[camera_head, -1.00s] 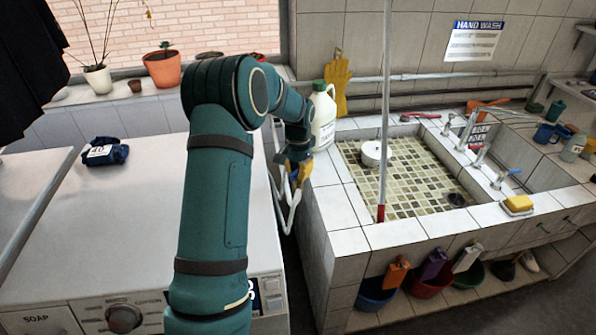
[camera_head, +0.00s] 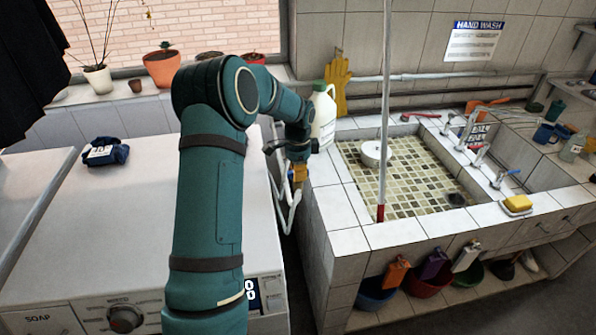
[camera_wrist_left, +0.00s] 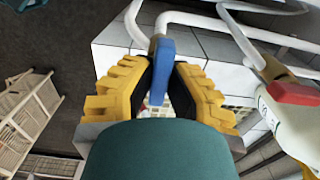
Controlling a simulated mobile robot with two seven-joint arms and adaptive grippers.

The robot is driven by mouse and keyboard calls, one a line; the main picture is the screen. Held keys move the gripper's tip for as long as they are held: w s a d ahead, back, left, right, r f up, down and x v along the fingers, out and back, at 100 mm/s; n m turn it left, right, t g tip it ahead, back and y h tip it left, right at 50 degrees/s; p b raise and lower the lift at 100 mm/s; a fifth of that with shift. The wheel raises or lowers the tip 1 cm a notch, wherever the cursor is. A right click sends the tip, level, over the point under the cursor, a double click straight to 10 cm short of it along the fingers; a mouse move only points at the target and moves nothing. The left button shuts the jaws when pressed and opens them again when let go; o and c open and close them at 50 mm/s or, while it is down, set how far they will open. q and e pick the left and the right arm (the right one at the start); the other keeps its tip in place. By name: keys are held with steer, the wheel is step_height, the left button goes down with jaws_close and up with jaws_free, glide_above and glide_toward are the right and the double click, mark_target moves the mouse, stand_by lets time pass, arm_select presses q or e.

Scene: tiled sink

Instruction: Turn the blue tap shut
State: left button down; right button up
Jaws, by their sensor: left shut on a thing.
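The blue tap (camera_wrist_left: 161,62) shows as a flat blue handle between the black pads of my left gripper (camera_wrist_left: 160,80) in the left wrist view. The yellow fingers are shut on this handle from both sides. In the head view my left gripper (camera_head: 298,174) is low in the gap between the white washing machine and the tiled sink, by the white pipes. The handle cannot be made out there, and the tap's body is mostly hidden in both views. My right gripper is not in view.
A red tap handle (camera_wrist_left: 294,92) is to the right in the left wrist view. White pipes (camera_wrist_left: 235,30) run around the taps. A white jug (camera_head: 322,118) stands on the sink's corner, close to my left wrist. The washing machine (camera_head: 125,215) lies under my arm.

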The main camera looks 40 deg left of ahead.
arm_select(q)
steer(key=shift+s+f, duration=0.1)
steer(key=shift+f, duration=0.05)
steer(key=c, duration=0.9)
jaws_free()
steer(key=shift+c, duration=0.2)
step_height(320, 180, up, 12)
